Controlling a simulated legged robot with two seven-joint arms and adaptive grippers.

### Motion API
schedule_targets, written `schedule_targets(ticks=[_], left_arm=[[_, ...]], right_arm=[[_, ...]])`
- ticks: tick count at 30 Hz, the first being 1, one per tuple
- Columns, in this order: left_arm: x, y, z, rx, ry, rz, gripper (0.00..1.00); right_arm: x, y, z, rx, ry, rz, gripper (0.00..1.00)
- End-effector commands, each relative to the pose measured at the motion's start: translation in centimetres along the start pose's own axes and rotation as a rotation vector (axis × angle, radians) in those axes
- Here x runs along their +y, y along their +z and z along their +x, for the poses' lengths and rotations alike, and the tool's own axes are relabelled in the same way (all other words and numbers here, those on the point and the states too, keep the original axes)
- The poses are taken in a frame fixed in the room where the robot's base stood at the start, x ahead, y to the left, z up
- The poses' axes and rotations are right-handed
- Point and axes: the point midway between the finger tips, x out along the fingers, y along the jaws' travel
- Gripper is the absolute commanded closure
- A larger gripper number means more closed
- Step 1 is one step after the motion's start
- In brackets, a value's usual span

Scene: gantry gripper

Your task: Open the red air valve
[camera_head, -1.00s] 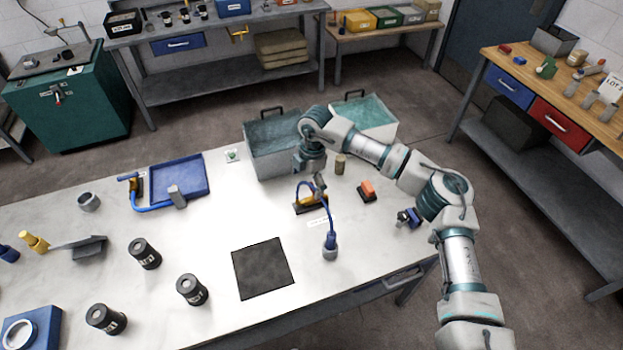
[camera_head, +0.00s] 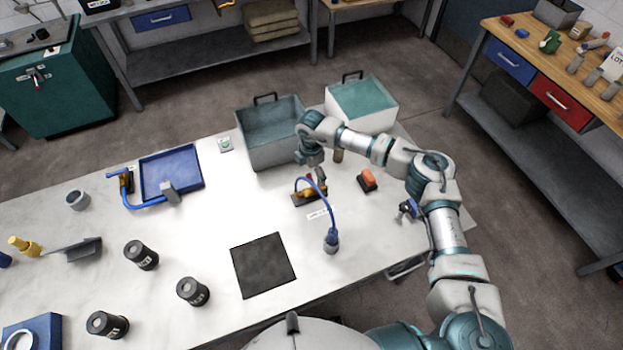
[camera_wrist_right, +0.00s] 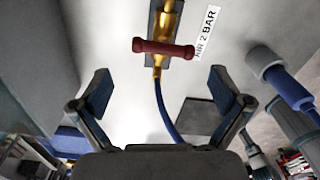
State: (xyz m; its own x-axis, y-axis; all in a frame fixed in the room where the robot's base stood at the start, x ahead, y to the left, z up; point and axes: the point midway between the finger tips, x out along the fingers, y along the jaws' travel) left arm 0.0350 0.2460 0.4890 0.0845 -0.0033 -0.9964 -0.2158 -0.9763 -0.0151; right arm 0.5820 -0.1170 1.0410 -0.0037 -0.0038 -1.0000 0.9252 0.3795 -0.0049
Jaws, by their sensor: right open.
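The red air valve has a red bar handle (camera_wrist_right: 163,48) lying crosswise over its brass body (camera_wrist_right: 170,20) in the right wrist view. In the head view the brass valve (camera_head: 308,196) sits on a dark plate on the white bench, with a blue hose arching from it. My right gripper (camera_wrist_right: 160,90) is open and empty, its two padded fingers spread wide, with the handle ahead of the gap and apart from both fingers. In the head view the right gripper (camera_head: 318,174) hangs just above the valve and partly hides it. My left gripper is not in view.
An "AIR 2 BAR" label (camera_wrist_right: 207,33) lies beside the valve. An orange-topped block (camera_head: 367,180) stands to its right, and a grey bin (camera_head: 268,130) is close behind. The blue hose ends at a grey fitting (camera_head: 331,242). A black mat (camera_head: 263,265) lies in front.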

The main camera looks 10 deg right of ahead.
Motion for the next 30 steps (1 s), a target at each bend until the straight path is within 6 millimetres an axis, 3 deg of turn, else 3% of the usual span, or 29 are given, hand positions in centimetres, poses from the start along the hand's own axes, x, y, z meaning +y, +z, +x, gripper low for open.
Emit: schedule_targets(ticks=[3, 9, 20, 26, 30], left_arm=[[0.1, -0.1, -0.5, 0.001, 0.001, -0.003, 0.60], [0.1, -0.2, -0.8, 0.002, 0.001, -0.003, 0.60], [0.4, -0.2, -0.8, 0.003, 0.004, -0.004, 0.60], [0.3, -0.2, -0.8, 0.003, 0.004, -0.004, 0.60], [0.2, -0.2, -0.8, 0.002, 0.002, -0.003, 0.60]], right_arm=[[-0.2, 0.1, 2.3, 0.003, -0.003, 0.002, 0.00], [-0.2, 0.2, 4.9, 0.004, 0.001, 0.000, 0.00], [-0.1, 0.1, 5.6, 0.002, 0.001, 0.001, 0.00], [-0.1, 0.0, 5.5, 0.002, 0.001, 0.000, 0.45], [0.0, 0.0, 5.5, 0.004, 0.002, -0.002, 0.45]])
